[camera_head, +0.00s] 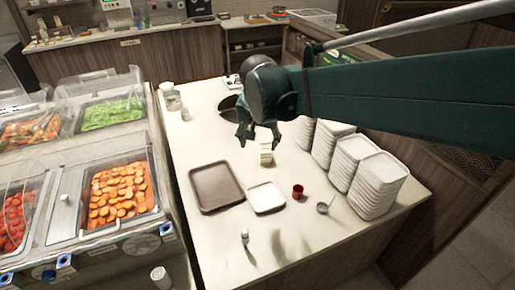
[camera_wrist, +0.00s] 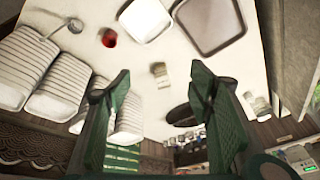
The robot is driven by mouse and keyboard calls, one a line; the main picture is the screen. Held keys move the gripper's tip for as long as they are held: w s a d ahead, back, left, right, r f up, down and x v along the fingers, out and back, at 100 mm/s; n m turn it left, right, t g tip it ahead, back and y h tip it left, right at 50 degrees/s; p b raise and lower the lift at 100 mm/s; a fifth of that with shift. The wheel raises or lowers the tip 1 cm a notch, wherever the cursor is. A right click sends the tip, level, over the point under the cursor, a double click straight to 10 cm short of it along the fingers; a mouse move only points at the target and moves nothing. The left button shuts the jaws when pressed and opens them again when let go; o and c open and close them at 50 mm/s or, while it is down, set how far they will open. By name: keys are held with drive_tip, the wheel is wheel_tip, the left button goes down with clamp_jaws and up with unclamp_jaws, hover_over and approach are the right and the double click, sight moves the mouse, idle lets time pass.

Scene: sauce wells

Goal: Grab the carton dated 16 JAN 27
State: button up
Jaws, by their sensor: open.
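A small cream carton-like item (camera_head: 266,157) stands on the white counter just below my gripper; I cannot tell if it is one carton or two close together. It also shows in the wrist view (camera_wrist: 161,76), between and beyond the fingers. No date can be read on it. My gripper (camera_head: 259,139) is open and empty above the counter, its two green fingers spread wide in the wrist view (camera_wrist: 150,88). No other carton can be made out clearly.
A brown tray (camera_head: 216,188), a white square plate (camera_head: 266,197), a red cup (camera_head: 298,191) and a metal ladle (camera_head: 323,208) lie in front. Tall stacks of white dishes (camera_head: 352,160) stand right. A clear jar (camera_head: 171,97) stands at the back left, near a dark round opening (camera_wrist: 181,116).

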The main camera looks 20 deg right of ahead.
drive_tip(key=w+d+f+m+g, duration=0.1)
drive_tip(key=w+d+f+m, duration=0.2)
drive_tip(key=w, duration=0.5)
drive_tip(key=m+g+h, duration=0.2)
drive_tip(key=m+g, duration=0.2)
drive_tip(key=m, duration=0.6)
approach(265, 144)
drive_tip(key=x, duration=0.6)
drive_tip(key=shift+s+f, duration=0.2)
drive_tip(key=shift+f, duration=0.15)
drive_tip(key=shift+w+d+f+h, duration=0.15)
drive_tip(key=shift+f, duration=0.2)
drive_tip(key=shift+w+d+f+h, duration=0.15)
drive_tip(key=shift+f, duration=0.25)
drive_tip(key=shift+x, duration=1.25)
drive_tip(key=shift+s, duration=0.1)
drive_tip(key=shift+b+x, duration=0.45)
drive_tip(key=shift+x, duration=2.15)
drive_tip(key=shift+s+d, duration=0.1)
drive_tip(key=shift+s, duration=0.05)
